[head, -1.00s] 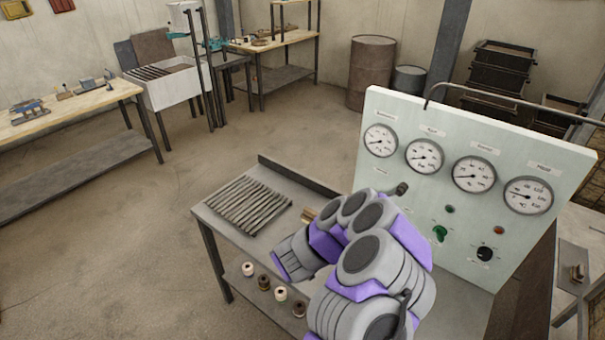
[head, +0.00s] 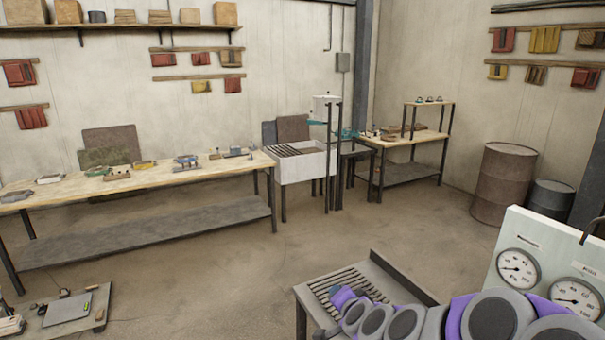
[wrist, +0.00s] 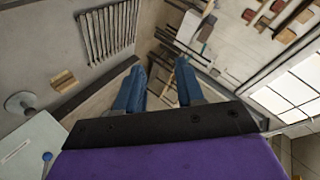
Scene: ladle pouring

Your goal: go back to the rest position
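In the wrist view my gripper (wrist: 160,82) has its two blue fingers spread apart, with nothing visible held between them. In the head view my purple and grey arm lies across the bottom right, over the metal table (head: 385,262).
A rack of metal bars (head: 345,285) lies on the table and shows in the wrist view (wrist: 108,32). The pale gauge panel (head: 548,240) stands close to my arm at right. A long workbench (head: 150,177) and a rusty barrel (head: 504,185) are farther back. Open floor (head: 210,275) lies left.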

